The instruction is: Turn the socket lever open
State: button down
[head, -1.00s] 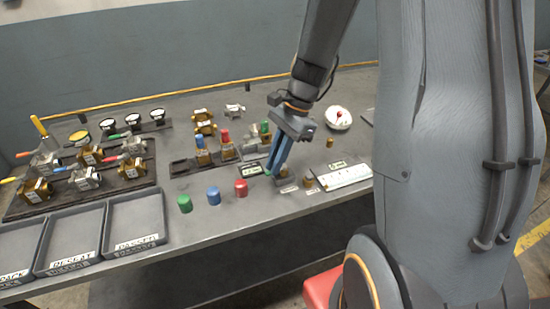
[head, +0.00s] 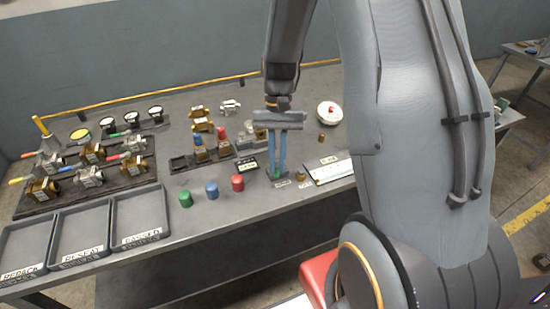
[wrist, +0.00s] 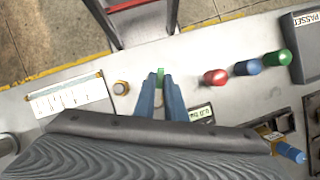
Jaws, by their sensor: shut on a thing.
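My gripper (head: 278,170) points down at the front middle of the bench. Its two blue fingers are shut on a small green lever (head: 273,174). In the wrist view the lever's green end (wrist: 160,71) shows between the fingertips of my gripper (wrist: 161,78). The socket itself is mostly hidden by the fingers; only a little dark base shows at their foot. How far the lever is turned cannot be seen.
A gauge with a digital display (head: 248,166) stands close left of the fingers. A brass fitting (head: 302,174) and a white chart plate (head: 328,170) are to the right. Red (head: 237,183), blue (head: 212,190) and green (head: 185,198) caps stand to the left. Labelled trays (head: 140,216) lie farther left.

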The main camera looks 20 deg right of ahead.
aim_at(278, 161)
jog(key=n+h, duration=0.1)
jog(key=n, duration=0.1)
jog(key=d+n+h+p, duration=0.1)
jog(key=n, duration=0.1)
jog(key=shift+s+n, duration=0.1)
jog(key=shift+n, duration=0.3)
jog(key=shift+d, duration=0.1)
dwell(0.3)
jog(key=c, duration=1.8)
grip_release()
jog(key=b+v, duration=0.2)
jog(key=v, duration=0.4)
jog(key=shift+w+r, duration=0.2)
jog(key=shift+w, duration=0.05)
jog(key=shift+w+r, duration=0.15)
jog(key=shift+r, duration=0.5)
jog(key=s+a+t, duration=0.1)
jog(key=s+t, duration=0.1)
jog(key=s, duration=0.1)
jog(key=s+a+f+t+b, duration=0.1)
jog(key=s, duration=0.2)
jog(key=s+a+t+b, duration=0.1)
jog(key=s+a+t, duration=0.1)
jog(key=s, duration=0.1)
jog(key=shift+s+f+t, duration=0.25)
jog(key=shift+s+t, duration=0.05)
jog(key=shift+s, duration=0.1)
